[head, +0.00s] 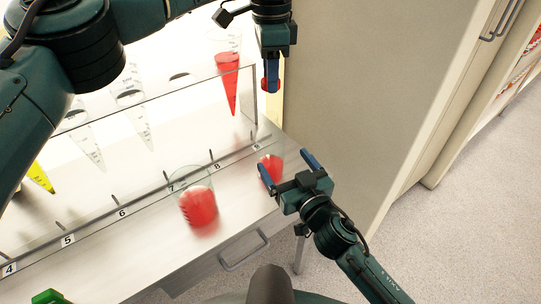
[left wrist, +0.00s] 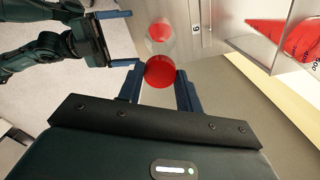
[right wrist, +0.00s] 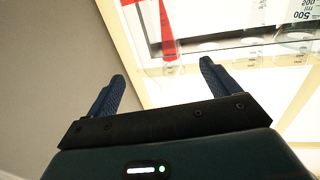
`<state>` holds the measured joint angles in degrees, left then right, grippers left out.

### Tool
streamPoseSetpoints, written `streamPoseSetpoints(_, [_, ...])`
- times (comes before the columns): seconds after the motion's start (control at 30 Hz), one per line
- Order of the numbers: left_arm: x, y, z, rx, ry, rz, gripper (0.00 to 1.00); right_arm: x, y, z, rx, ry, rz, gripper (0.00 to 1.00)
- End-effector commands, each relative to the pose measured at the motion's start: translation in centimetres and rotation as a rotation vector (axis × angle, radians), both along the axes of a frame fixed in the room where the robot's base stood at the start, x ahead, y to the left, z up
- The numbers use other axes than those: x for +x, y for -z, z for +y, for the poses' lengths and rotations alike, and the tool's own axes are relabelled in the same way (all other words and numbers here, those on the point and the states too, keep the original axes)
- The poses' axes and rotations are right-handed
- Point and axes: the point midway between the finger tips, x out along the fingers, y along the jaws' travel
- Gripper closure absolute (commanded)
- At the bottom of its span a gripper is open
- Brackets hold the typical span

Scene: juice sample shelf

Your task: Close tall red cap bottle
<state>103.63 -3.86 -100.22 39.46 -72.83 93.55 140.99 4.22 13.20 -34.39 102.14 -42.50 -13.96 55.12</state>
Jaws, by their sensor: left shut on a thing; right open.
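A red cap (head: 271,84) is between the fingers of my left gripper (head: 271,72), which is shut on it above the shelf. The cap shows as a red disc (left wrist: 160,71) in the left wrist view. A clear bottle with red liquid (head: 270,166) stands at the right end of the counter; its glass body is seen from above past the cap in the left wrist view (left wrist: 160,32). My right gripper (head: 288,168) is open beside the bottle, fingertips close to it; I cannot tell if they touch. Its fingers also show in the right wrist view (right wrist: 162,88).
A beaker with red liquid (head: 198,208) stands left of the bottle. A cone of red liquid (head: 228,80) and several empty cones hang in the rack behind a clear panel. A beige cabinet side (head: 350,90) rises at right.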

Motion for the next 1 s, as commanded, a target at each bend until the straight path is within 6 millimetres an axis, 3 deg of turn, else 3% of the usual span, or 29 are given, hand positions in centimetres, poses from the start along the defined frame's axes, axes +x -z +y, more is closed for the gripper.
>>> streamPoseSetpoints(0.3, [0.0, 0.0, 0.0, 0.0, 0.001, 0.0, 0.89, 5.6, -0.1, 2.6, 0.0, 0.001, -0.001, 0.12])
streamPoseSetpoints(0.5, [0.0, 0.0, 0.0, 0.0, 0.001, 0.0, 0.89, 8.2, -0.1, 3.8, 0.0, 0.001, -0.001, 0.12])
streamPoseSetpoints(1.0, [0.0, 0.0, 0.0, 0.0, 0.001, 0.0, 0.89, 9.4, 0.0, 4.3, 0.0, 0.0, 0.0, 0.12])
